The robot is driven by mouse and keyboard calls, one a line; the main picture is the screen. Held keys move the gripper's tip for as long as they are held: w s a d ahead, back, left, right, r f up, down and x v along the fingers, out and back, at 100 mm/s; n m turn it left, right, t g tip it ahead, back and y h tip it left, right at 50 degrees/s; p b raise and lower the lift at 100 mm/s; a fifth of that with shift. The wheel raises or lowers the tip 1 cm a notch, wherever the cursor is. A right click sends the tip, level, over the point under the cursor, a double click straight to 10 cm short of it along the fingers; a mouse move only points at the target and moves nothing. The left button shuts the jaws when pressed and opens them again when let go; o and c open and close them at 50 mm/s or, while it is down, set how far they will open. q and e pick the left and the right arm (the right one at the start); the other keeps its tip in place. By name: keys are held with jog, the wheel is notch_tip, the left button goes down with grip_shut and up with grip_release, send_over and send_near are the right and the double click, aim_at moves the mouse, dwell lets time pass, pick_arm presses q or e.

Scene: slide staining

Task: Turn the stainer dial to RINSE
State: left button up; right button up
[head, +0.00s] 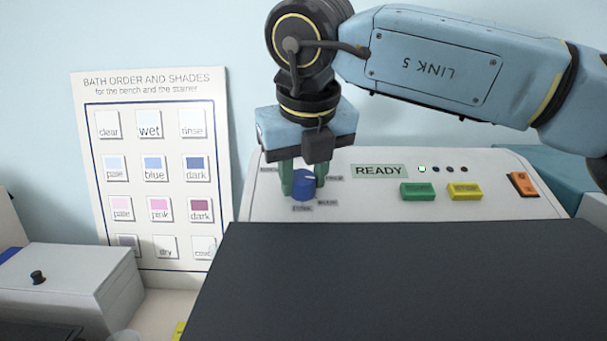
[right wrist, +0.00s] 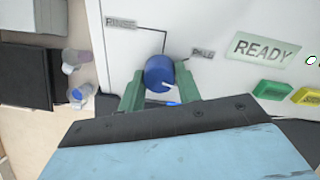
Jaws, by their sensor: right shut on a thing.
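The blue dial (head: 303,187) sits on the sloped white panel of the stainer (head: 375,208), left of the READY display. My right gripper (head: 303,180) comes down from above with its green fingers on either side of the dial, shut on it. In the right wrist view the dial (right wrist: 159,70) is between the fingers (right wrist: 157,86). A short white mark shows on the dial's lower right there. The RINSE label (right wrist: 121,23) is up and left of the dial, and a PALE label (right wrist: 203,53) is to its right. Labels below the dial are hidden there. My left gripper is not in view.
The READY display (head: 378,171), a green button (head: 417,191), a yellow button (head: 464,191) and an orange switch (head: 522,184) are right of the dial. A shade chart (head: 155,82) stands at left behind a white box (head: 70,275). A dark surface (head: 400,285) fills the front.

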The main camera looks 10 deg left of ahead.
jog(key=n, duration=0.4)
jog(key=shift+r+n+p, duration=0.1)
jog(key=shift+n+p, duration=0.25)
jog(key=shift+n, duration=0.05)
jog(key=n+p, duration=0.1)
jog(key=n, duration=0.4)
jog(key=shift+p, duration=0.3)
jog(key=n+p, duration=0.1)
jog(key=n, duration=0.4)
jog(key=shift+a+r+n+h+p, duration=0.1)
jog(key=shift+n+h+p, duration=0.2)
jog(key=shift+n+p, duration=0.1)
jog(key=n+p, duration=0.1)
jog(key=n, duration=0.3)
jog(key=shift+n, duration=0.3)
jog(key=o, duration=1)
jog(key=shift+c, duration=0.2)
jog(key=a+v, duration=0.1)
jog(key=v, duration=1.2)
jog(key=shift+w+d+b, duration=0.2)
jog(key=shift+d+b, duration=0.2)
jog(key=shift+b, duration=0.05)
